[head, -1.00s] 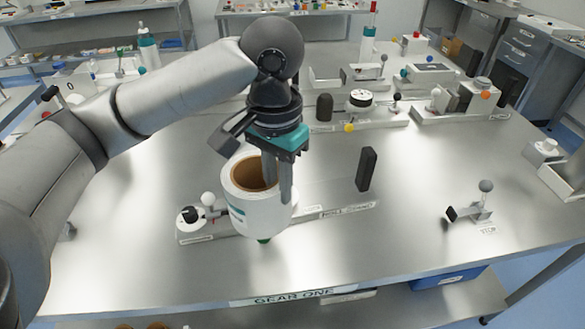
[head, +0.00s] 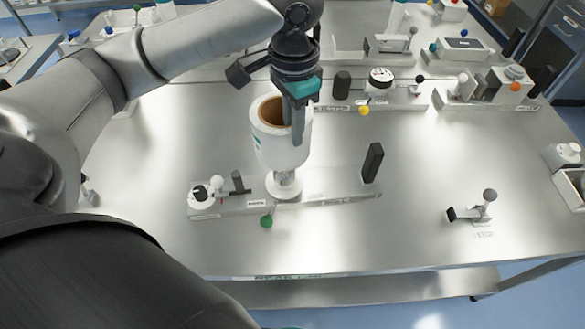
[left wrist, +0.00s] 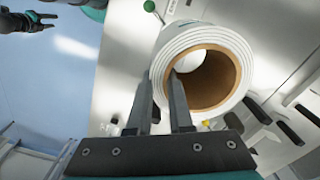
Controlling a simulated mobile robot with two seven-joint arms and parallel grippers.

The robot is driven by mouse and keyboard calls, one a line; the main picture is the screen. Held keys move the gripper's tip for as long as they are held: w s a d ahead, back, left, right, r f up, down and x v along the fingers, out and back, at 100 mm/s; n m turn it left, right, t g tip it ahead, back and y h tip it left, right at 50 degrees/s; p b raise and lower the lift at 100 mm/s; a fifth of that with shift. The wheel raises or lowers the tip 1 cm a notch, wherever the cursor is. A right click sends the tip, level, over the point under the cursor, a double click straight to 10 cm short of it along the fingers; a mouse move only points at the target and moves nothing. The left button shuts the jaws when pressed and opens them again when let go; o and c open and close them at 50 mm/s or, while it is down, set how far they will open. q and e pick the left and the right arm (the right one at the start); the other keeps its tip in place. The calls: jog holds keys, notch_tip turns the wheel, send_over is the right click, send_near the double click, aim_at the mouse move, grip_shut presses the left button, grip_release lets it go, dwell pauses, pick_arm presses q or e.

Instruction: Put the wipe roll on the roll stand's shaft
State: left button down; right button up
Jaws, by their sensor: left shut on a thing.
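The wipe roll (head: 280,146) is white with a brown core. My left gripper (head: 297,135) is shut on its wall, one finger inside the core and one outside. The left wrist view shows the gripper (left wrist: 165,105) and the roll's open core (left wrist: 215,80). The roll is upright, above the white round seat (head: 284,188) of the roll stand (head: 330,199). A short pale part of the shaft shows below the roll; the rest is hidden, so I cannot tell how far the roll is around it. My right gripper (left wrist: 10,20) appears open and empty in the left wrist view.
A black upright block (head: 372,163) stands at the stand's right end. A white knob and dark lever (head: 238,183) are at its left, a green ball (head: 266,221) in front. A stop lever (head: 473,209) stands right. Other devices line the back; the table between is clear.

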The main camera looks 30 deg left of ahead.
pick_arm(q)
notch_tip(320, 180, down, 12)
jog(key=shift+f+b, duration=0.25)
jog(key=shift+b, duration=0.2)
jog(key=shift+f, duration=0.1)
jog(key=c, duration=0.8)
grip_release()
notch_tip(320, 180, up, 12)
jog(key=shift+r+p, duration=0.1)
jog(key=shift+p, duration=0.3)
